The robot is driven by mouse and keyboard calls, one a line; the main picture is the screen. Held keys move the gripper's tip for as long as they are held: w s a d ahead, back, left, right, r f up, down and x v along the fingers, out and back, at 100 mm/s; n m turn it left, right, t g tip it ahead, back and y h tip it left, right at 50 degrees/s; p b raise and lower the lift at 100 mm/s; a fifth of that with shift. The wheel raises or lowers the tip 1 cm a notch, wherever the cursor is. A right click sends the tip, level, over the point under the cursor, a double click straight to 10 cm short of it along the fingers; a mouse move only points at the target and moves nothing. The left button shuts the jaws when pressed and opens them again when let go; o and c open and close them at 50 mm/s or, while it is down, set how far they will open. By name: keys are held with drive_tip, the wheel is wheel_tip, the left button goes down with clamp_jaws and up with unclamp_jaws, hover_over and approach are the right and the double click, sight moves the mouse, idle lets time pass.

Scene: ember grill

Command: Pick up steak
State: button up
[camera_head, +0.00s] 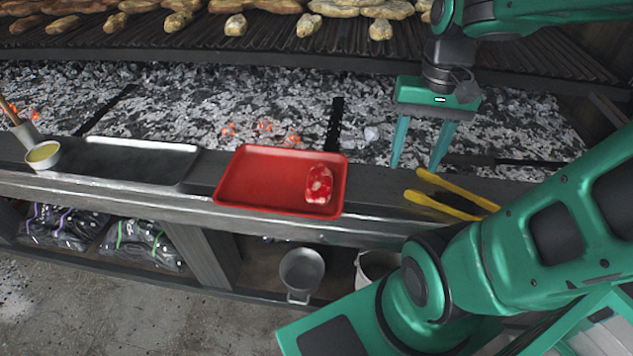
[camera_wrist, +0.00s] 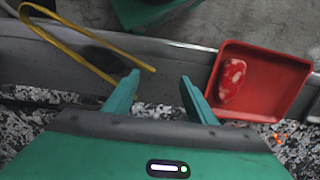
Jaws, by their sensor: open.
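The raw steak (camera_head: 319,185) is red with white marbling and lies at the right side of a red tray (camera_head: 262,188) on the ledge in front of the coals. In the wrist view the steak (camera_wrist: 232,80) lies in the left part of the red tray (camera_wrist: 278,85), to the right of my fingers. My gripper (camera_head: 416,168) is open and empty, to the right of the tray and apart from it. In the wrist view my gripper (camera_wrist: 158,85) shows both teal fingers spread with nothing between them. Nothing hides the steak.
Yellow-handled tongs (camera_head: 450,195) lie on the ledge right of the tray. A dark metal tray (camera_head: 130,158) and a small bowl (camera_head: 43,154) of yellow liquid stand to the left. Glowing coals (camera_head: 265,126) lie behind, under a loaded grill rack (camera_head: 270,40).

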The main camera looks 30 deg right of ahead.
drive_tip(key=w+a+r+g+y, duration=0.1)
drive_tip(key=w+a, duration=0.4)
drive_tip(key=w, duration=0.3)
drive_tip(key=g+y, duration=0.1)
drive_tip(key=g, duration=0.1)
approach(320, 177)
drive_tip(key=x, duration=0.8)
drive_tip(key=shift+s+f, duration=0.15)
drive_tip(key=shift+f, duration=0.25)
drive_tip(key=c, duration=0.8)
drive_tip(key=shift+r, duration=0.1)
